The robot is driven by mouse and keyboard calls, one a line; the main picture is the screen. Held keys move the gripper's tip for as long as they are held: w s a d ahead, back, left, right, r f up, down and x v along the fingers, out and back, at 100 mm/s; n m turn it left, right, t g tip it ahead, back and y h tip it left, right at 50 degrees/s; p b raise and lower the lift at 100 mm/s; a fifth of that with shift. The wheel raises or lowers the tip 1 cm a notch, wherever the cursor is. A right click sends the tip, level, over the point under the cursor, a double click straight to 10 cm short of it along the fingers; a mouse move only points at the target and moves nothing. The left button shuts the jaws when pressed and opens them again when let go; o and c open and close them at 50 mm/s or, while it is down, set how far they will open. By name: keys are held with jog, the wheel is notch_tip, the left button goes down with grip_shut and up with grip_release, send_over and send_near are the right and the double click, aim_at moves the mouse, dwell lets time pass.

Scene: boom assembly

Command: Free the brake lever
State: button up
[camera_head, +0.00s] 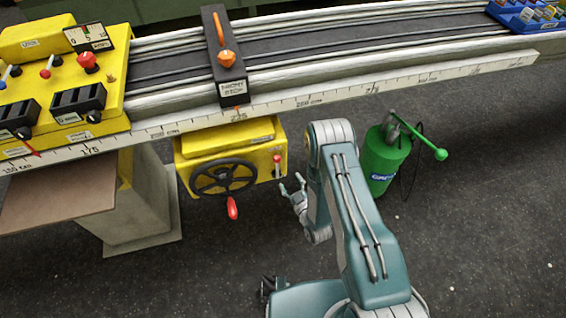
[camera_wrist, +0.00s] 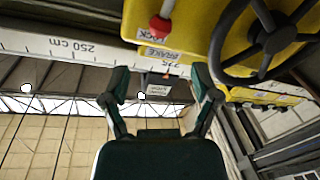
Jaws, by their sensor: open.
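The brake lever (camera_head: 277,160) is a small lever with a red knob on the right part of the yellow box's front. In the wrist view its red knob (camera_wrist: 160,27) shows at the top, beside labels that read as lock and brake. The yellow box (camera_head: 208,148) hangs under the rail and carries a black handwheel (camera_head: 223,178) with a red handle. My gripper (camera_head: 292,182) is open and empty, just below and right of the lever, apart from it. Its two fingers (camera_wrist: 160,76) show spread in the wrist view, with the lever beyond them.
The ruled rail (camera_head: 310,97) runs above my arm, with a black stop (camera_head: 224,60) clamped across it. A yellow control panel (camera_head: 60,85) stands at left. A green canister (camera_head: 383,160) with a hose stands close right of my arm. Floor below is mostly open.

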aim_at(277, 158)
jog(key=x, duration=1)
jog(key=shift+w+a+f, duration=0.1)
jog(key=shift+w+a, duration=0.15)
grip_shut()
